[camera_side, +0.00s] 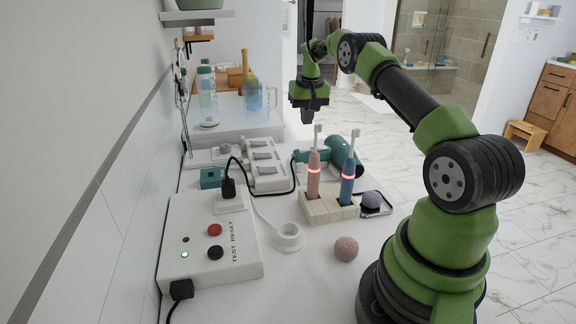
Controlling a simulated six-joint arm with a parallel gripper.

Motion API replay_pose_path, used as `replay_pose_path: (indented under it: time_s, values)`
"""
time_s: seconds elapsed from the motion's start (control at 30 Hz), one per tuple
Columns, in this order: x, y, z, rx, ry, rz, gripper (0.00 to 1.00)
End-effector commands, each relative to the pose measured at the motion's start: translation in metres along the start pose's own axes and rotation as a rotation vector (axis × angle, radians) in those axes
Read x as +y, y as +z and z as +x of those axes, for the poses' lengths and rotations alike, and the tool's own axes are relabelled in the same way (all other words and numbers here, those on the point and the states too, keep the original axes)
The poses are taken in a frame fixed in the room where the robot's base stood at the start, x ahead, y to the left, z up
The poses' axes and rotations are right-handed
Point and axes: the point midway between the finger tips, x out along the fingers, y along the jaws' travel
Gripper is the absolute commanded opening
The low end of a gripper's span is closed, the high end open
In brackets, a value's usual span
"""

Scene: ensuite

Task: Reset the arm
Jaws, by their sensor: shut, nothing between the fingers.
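My gripper (308,114) hangs in the upper middle of the side view. It points down, shut and empty, in the air above the far part of the counter. My green and black arm bends over from the base at the right. Below and in front of the gripper, a pink toothbrush (313,178) and a blue toothbrush (348,180) stand upright in a cream holder (322,208). Both have a glowing red ring. The gripper appears apart from them.
A white box with red and black buttons (212,243) stands front left. A teal hair dryer (338,158), a pink ball (346,249) and a white ring stand (288,237) occupy the counter (300,285). Bottles (208,95) stand at the back.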

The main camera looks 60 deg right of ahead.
Motion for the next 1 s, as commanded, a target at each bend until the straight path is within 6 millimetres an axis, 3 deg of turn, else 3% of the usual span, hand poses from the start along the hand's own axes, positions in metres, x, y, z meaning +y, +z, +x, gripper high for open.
replay_pose_path:
  time_s: [0.17, 0.27, 0.4, 0.6, 0.8, 1.0]
  values:
    - [-0.039, 0.009, -0.058, 0.052, -0.041, -0.054, 0.0]
    - [-0.068, 0.029, -0.102, 0.089, -0.079, -0.095, 0.0]
    - [-0.1, 0.07, -0.157, 0.137, -0.139, -0.15, 0.0]
    - [-0.124, 0.148, -0.217, 0.197, -0.234, -0.221, 0.0]
    - [-0.123, 0.236, -0.247, 0.245, -0.338, -0.287, 0.0]
    - [-0.104, 0.312, -0.247, 0.276, -0.442, -0.34, 0.0]
